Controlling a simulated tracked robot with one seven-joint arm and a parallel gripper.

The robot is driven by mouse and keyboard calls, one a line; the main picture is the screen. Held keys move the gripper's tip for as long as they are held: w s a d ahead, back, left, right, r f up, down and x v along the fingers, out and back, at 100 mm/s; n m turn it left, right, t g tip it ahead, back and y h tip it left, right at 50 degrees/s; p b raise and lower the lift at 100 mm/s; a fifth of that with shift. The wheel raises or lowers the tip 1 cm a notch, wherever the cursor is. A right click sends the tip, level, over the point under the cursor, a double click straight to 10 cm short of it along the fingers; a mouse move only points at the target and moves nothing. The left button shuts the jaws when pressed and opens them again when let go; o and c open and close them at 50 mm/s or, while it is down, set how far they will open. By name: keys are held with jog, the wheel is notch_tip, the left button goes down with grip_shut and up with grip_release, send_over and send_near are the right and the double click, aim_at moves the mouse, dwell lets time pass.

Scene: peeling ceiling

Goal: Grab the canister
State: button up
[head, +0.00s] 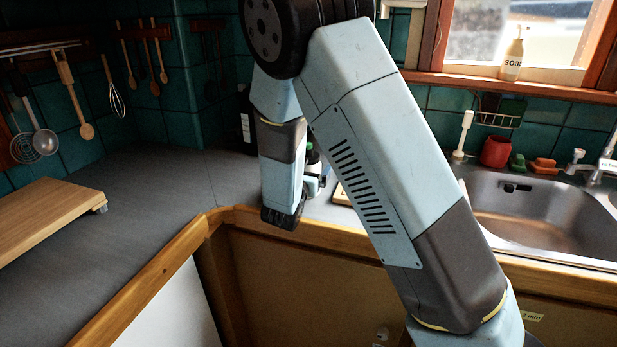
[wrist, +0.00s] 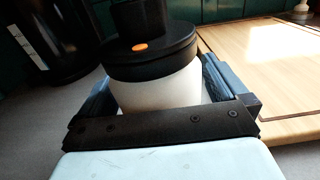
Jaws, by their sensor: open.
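The canister (wrist: 157,84) is white with a wide black lid, a black upper part and a small orange mark on the lid. It stands upright on the grey counter in the wrist view. My gripper (wrist: 157,76) is open, with one finger on each side of the canister's white body. I cannot tell whether either finger touches it. The canister's lower part is hidden behind my gripper's dark front bar. In the head view my arm hides most of the gripper and canister.
A light wooden board (wrist: 270,62) lies right of the canister. A black object with a white label (wrist: 42,40) stands behind left. In the head view, a sink (head: 540,215) is at the right, and a raised wooden board (head: 45,212) is on the left counter.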

jog(key=shift+w, duration=0.2)
jog(key=c, duration=1.2)
